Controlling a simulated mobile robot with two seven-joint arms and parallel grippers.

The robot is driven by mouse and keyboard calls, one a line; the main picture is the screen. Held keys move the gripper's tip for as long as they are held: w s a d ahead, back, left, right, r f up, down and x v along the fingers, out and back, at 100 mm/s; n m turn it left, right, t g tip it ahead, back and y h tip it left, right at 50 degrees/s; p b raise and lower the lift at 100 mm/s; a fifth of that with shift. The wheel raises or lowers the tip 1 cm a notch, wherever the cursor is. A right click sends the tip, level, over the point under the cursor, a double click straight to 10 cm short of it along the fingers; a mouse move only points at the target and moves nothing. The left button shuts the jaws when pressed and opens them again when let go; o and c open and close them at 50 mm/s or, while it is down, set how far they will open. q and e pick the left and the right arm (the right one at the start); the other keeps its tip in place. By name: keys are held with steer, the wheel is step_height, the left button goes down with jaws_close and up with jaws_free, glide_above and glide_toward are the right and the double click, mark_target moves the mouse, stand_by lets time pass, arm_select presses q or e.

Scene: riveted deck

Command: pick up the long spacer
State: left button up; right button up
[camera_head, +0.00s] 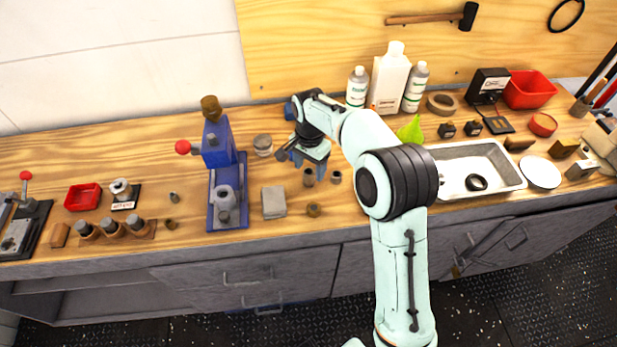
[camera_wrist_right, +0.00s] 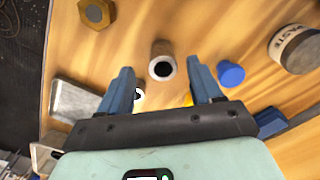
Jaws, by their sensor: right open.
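The spacer that looks longer (camera_head: 308,178) is a small dark grey-brown hollow cylinder standing upright on the wooden bench top. A shorter hollow cylinder (camera_head: 336,178) stands just right of it. My right gripper (camera_head: 303,164) is open and empty, with its blue fingers pointing down just above and behind the spacer. In the right wrist view an upright spacer (camera_wrist_right: 162,60) with a dark bore shows in the gap between the open fingertips (camera_wrist_right: 162,74), apart from both. I take it to be the longer one. My left gripper is not in view.
A grey block (camera_head: 273,203) and a brass hex nut (camera_head: 313,210) lie in front. A blue press (camera_head: 217,160) stands to the left. A labelled tin (camera_wrist_right: 295,48) and a blue cap (camera_wrist_right: 230,74) show near the right finger. Bottles (camera_head: 391,78) stand behind.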

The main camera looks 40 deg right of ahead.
mark_target(308, 172)
steer(key=f, duration=0.4)
steer(key=shift+w+a+f, duration=0.15)
steer(key=shift+a+f, duration=0.05)
steer(key=shift+f, duration=0.15)
steer(key=shift+c, duration=0.4)
jaws_close()
steer(key=shift+r, duration=0.15)
